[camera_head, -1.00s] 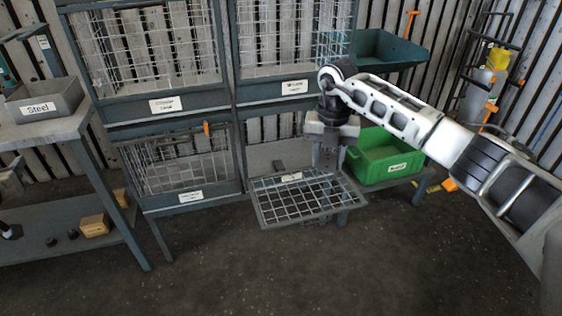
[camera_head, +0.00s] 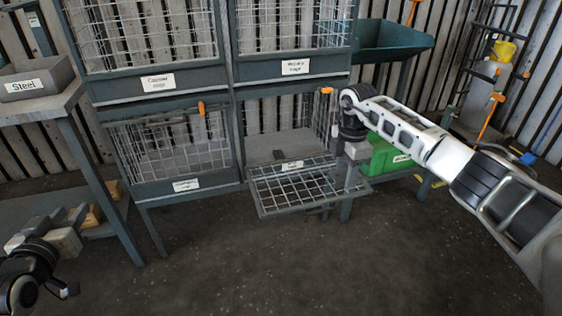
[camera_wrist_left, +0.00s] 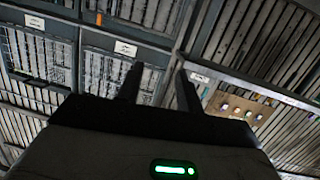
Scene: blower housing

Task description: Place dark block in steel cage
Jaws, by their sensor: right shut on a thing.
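The lower middle wire cage (camera_head: 252,160) is open, with its mesh door (camera_head: 300,188) folded down in front. I cannot read the label on that door. My right gripper (camera_head: 350,184) points down at the right edge of the lowered door. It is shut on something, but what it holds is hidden. My left gripper (camera_head: 68,216) is low at the left by the bench. Its fingers (camera_wrist_left: 158,88) stand apart and empty in the left wrist view.
Closed mesh cages stand left (camera_head: 172,150) and above (camera_head: 290,35). A bin marked Steel (camera_head: 35,80) sits on the left bench. A green bin (camera_head: 385,155) is behind my right gripper, with a teal tray (camera_head: 392,42) above. The front floor is clear.

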